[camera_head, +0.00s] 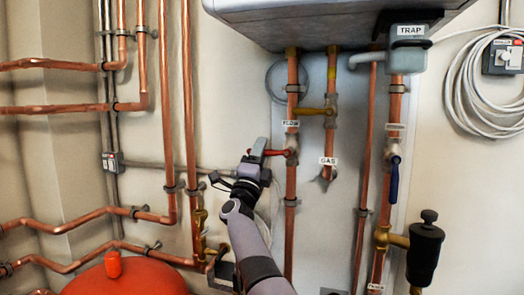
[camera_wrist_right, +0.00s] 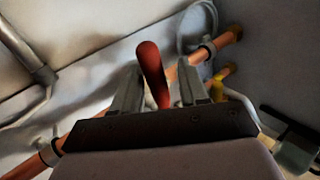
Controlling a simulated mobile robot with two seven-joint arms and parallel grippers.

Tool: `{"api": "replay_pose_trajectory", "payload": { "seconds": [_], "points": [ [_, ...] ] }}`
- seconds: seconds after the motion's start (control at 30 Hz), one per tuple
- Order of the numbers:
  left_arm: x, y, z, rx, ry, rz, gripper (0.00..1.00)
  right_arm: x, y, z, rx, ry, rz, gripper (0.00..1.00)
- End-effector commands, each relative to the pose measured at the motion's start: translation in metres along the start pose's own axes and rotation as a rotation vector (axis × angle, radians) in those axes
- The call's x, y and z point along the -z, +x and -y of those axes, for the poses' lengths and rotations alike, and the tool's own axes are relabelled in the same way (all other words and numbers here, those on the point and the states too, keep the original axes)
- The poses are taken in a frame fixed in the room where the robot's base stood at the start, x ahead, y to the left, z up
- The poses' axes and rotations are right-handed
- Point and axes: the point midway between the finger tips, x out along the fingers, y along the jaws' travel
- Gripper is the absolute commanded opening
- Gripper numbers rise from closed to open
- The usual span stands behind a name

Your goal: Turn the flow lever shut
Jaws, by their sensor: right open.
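The red flow lever (camera_head: 277,152) sticks out to the left, close to level, from a valve on the copper pipe below the FLOW label (camera_head: 290,123). My right gripper (camera_head: 260,150) is at the lever's free left end. In the right wrist view the red lever (camera_wrist_right: 152,72) stands between the two open fingers of my right gripper (camera_wrist_right: 160,85). Gaps show on both sides, wider on the right, so the fingers do not look closed on it. The valve body is mostly hidden in the wrist view. My left gripper is not in view.
A grey boiler (camera_head: 330,22) hangs above. The GAS pipe (camera_head: 330,140) runs close right of the flow pipe. A blue lever (camera_head: 394,180) hangs down further right. Copper pipes (camera_head: 190,120) stand left of my right arm. A red vessel (camera_head: 125,278) is at lower left.

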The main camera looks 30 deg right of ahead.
Motion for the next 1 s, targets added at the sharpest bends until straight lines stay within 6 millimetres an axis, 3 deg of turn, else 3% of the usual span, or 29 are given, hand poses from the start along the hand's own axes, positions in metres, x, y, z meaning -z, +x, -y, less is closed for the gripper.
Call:
{"api": "replay_pose_trajectory", "payload": {
  "seconds": [0.5, 1.0],
  "points": [
    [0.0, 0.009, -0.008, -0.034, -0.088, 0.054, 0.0, 0.0, -0.058, 0.002, 0.0, 0.002, 0.0, 0.43],
    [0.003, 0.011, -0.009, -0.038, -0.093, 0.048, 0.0, 0.0, -0.062, 0.001, 0.001, 0.003, 0.0, 0.43]
  ]
}}
